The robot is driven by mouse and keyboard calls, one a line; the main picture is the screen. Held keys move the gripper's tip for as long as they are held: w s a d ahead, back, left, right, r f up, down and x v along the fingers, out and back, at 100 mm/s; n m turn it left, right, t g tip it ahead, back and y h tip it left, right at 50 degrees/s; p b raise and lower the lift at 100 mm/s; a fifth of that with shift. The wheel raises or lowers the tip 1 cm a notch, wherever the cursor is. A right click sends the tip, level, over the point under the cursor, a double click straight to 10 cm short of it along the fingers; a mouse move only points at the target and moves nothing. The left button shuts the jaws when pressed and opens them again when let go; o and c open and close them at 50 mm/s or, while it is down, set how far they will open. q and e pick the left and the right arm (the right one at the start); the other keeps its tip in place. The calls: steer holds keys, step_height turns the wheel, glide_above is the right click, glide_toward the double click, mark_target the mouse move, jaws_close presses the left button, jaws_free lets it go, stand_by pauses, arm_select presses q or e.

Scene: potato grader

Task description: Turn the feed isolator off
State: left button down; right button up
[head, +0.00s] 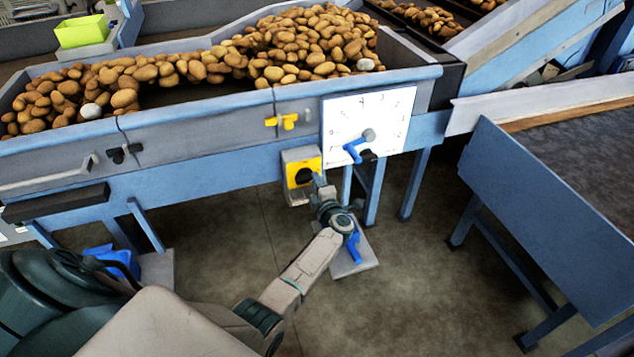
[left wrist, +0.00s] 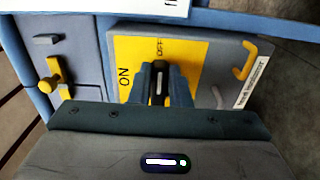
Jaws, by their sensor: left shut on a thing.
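The feed isolator is a grey box with a yellow plate (head: 291,175) and a black knob, below the hopper edge. In the left wrist view its yellow plate (left wrist: 190,60) reads ON at the left and OFF at the top. My left gripper (head: 317,181) is at the front of the box. In the left wrist view its blue fingers (left wrist: 160,83) are shut on the black knob (left wrist: 159,80), one on each side. The knob's handle lies along the picture's vertical, toward the OFF word. The fingers hide part of the knob. My right gripper is not in view.
The hopper (head: 210,128) holds many potatoes. A blue-sided table (head: 540,200) stands at the right, with open floor between.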

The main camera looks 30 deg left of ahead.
arm_select(q)
steer(key=shift+f, duration=0.1)
steer(key=c, duration=1.4)
jaws_free()
steer(key=shift+o, duration=0.2)
steer(key=shift+d, duration=0.1)
steer(key=b+v, duration=0.1)
steer(key=v, duration=0.9)
steer(key=shift+s+d, duration=0.2)
steer(key=shift+s, duration=0.1)
